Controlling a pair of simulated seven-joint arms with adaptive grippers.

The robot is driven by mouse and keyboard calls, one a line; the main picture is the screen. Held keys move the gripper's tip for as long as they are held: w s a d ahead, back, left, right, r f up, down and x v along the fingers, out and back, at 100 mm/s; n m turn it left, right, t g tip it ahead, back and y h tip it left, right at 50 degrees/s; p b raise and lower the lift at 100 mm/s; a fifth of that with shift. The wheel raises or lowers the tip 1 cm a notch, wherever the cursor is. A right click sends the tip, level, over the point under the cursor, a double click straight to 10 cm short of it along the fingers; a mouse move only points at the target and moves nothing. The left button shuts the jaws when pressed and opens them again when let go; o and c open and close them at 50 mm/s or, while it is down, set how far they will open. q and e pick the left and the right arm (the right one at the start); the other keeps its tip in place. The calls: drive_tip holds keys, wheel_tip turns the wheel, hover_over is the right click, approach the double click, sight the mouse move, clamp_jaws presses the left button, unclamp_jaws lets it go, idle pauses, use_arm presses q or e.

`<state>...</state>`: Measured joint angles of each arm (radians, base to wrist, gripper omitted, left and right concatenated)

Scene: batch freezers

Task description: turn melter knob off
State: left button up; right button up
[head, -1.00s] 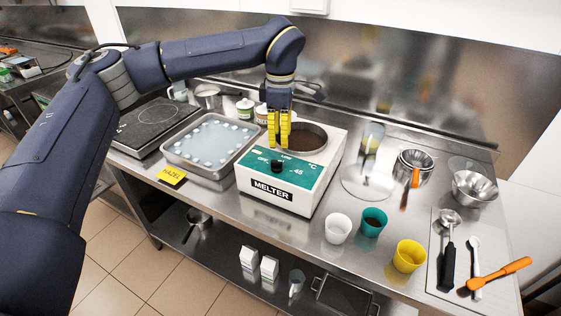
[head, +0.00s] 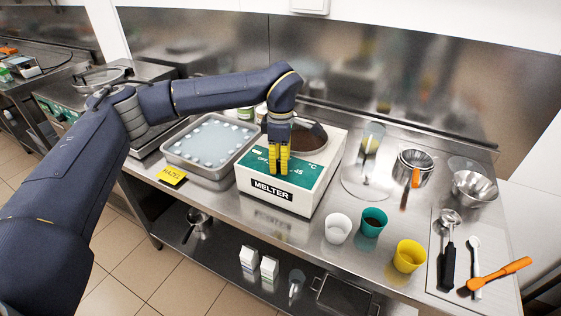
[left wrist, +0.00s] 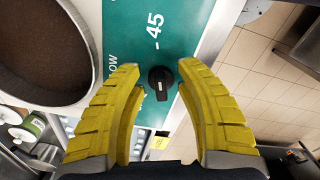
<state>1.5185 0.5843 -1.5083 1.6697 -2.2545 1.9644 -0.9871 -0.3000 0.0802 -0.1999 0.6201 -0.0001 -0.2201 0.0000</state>
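The melter (head: 310,190) is a white box with a teal control panel and a round pot of brown contents on top. Its black knob (left wrist: 161,80) shows in the left wrist view, between and just beyond my yellow left fingertips. My left gripper (head: 279,172) is open in front of the panel and hides the knob in the head view. In the left wrist view the open fingers (left wrist: 160,75) stand on either side of the knob, with gaps visible. The "-45" mark is near the knob; the other markings are partly hidden. My right gripper is not in view.
A metal tray of pale liquid with white pieces (head: 182,162) stands left of the melter, with a yellow label (head: 172,176) before it. White (head: 338,228), teal (head: 373,222) and yellow (head: 408,256) cups stand to the right. Utensils lie on a mat (head: 436,275) at far right.

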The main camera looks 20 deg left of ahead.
use_arm(q)
clamp_jaws()
